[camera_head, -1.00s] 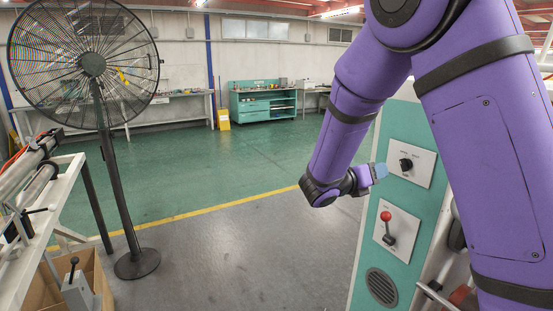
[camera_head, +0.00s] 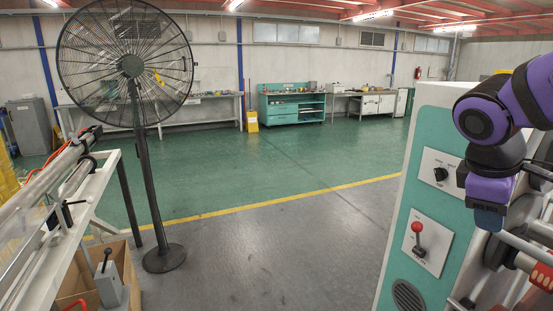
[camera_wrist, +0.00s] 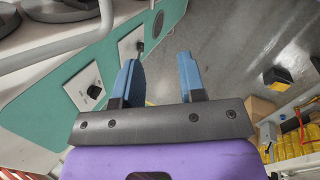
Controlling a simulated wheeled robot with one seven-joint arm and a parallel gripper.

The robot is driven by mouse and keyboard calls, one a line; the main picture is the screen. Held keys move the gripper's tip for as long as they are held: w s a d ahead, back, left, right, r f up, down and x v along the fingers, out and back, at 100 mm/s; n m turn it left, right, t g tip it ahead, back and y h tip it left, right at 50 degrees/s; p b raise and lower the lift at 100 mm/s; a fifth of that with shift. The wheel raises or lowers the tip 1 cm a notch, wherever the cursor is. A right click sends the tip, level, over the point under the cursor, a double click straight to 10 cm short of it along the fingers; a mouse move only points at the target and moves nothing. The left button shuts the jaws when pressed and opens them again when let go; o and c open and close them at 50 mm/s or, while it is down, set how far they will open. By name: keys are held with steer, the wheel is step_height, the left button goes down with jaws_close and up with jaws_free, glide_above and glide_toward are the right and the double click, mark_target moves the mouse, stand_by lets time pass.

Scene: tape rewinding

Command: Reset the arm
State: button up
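My purple arm (camera_head: 535,90) is folded at the right edge of the head view. My gripper (camera_head: 488,218) hangs from it, pointing down, in front of the right part of the teal and white machine (camera_head: 430,200). In the wrist view my gripper (camera_wrist: 160,78) has its two blue fingers apart, with nothing between them. The machine's panel carries a black rotary knob (camera_head: 440,174) and a red-balled lever (camera_head: 418,238), both left of my gripper in the head view. The wrist view also shows a black knob (camera_wrist: 95,92) on a white plate.
A black pedestal fan (camera_head: 130,66) stands at the left, beside a white frame with rollers (camera_head: 60,205) and a cardboard box (camera_head: 75,285). Metal bars (camera_head: 530,245) lie close to my gripper. The floor between the fan and machine is clear.

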steer(key=s+a+r+m+t+y, duration=0.3)
steer(key=s+a+m+t+y, duration=0.1)
steer(key=s+a+m, duration=0.2)
steer(key=shift+s+r+m+y, duration=0.25)
steer(key=shift+s+m, duration=0.25)
steer(key=shift+m, duration=0.3)
steer(key=shift+f, duration=0.1)
